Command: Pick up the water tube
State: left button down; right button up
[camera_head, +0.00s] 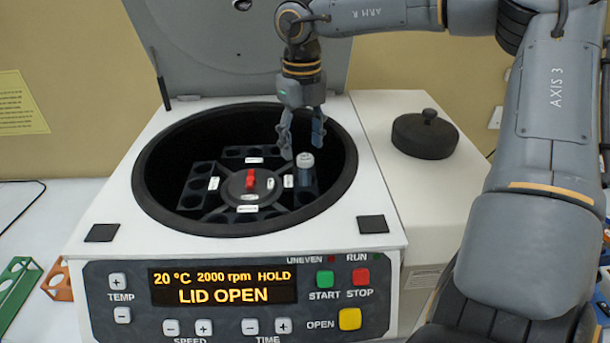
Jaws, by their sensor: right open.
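One tube with a whitish cap (305,160) stands in the right-hand bucket of the centrifuge rotor (250,187); its body is mostly hidden, and I cannot read what it contains. My right gripper (302,150) points down into the bowl from above. Its fingers are open, with the tips just above and around the tube's cap; I cannot tell whether they touch it. My left gripper does not show.
The centrifuge (110,215) has its lid (225,50) raised, and its display reads LID OPEN. A black round lid with a knob (425,135) sits on the white box at the right. A green rack (18,285) and an orange rack (60,283) stand at the left.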

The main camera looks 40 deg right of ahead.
aim_at(305, 158)
jog(key=f, duration=0.1)
jog(key=f+p, duration=0.2)
jog(key=f, duration=0.1)
jog(key=shift+s+d+f, duration=0.1)
jog(key=shift+s+d, duration=0.15)
jog(key=shift+s, duration=0.05)
jog(key=shift+w+f, duration=0.1)
jog(key=shift+f, duration=0.25)
jog(key=shift+r, duration=0.1)
grip_shut()
